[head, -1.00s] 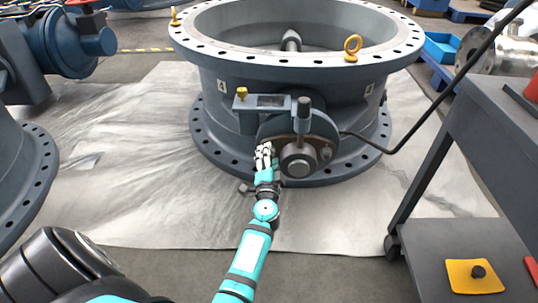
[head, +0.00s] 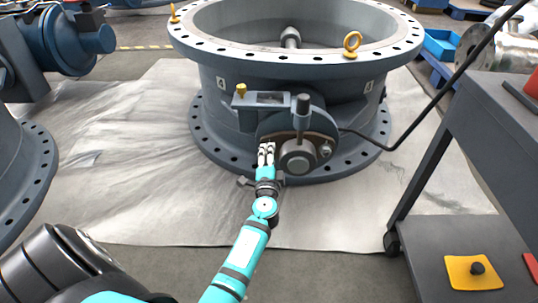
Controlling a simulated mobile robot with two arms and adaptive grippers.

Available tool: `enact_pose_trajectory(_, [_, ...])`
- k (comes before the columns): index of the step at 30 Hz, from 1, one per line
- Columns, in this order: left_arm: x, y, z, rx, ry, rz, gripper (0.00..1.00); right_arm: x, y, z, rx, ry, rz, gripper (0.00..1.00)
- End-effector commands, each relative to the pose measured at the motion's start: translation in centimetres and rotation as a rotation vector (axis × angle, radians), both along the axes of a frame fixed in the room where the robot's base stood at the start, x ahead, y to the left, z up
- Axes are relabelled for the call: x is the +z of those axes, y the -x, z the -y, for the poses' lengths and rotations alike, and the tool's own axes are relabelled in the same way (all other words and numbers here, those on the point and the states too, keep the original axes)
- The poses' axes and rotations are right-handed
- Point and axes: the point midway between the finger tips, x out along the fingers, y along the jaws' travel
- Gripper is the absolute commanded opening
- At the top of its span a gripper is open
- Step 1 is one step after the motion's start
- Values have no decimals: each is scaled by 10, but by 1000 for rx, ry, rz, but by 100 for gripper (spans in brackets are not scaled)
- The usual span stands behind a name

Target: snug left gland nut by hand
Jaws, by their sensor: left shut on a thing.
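The large grey butterfly valve body (head: 350,105) stands on a pale sheet. On its front is a round gland plate (head: 312,128) around a thick shaft end (head: 298,157). The right gland nut (head: 326,152) shows on the right of the shaft. My left gripper (head: 266,150) reaches up to the left side of the plate, just left of the shaft. Its white fingers are shut on the left gland nut, which they hide. My right gripper is not in view.
A grey cart (head: 480,150) with a yellow pad (head: 472,271) on its lower shelf stands at the right. A black cable (head: 430,108) runs from the valve front to the upper right. Blue-grey equipment (head: 70,40) stands at the left. The pale sheet (head: 130,190) is clear at the left.

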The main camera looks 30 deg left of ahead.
Motion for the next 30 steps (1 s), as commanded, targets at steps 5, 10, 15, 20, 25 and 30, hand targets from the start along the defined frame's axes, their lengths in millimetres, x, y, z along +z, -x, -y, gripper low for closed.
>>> enact_pose_trajectory(5, [0,0,0,-2,-31,-20,0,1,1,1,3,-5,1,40])
enact_pose_trajectory(10, [0,0,1,-2,-30,-19,0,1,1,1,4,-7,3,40])
enact_pose_trajectory(15, [0,0,0,-1,-29,-18,49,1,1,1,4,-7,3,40])
enact_pose_trajectory(20, [0,0,0,-1,-28,-18,52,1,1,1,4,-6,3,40])
enact_pose_trajectory(25, [-1,2,2,-1,-28,-18,52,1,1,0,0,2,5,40])
enact_pose_trajectory(30, [-2,21,13,-1,-27,-20,52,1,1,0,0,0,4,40])
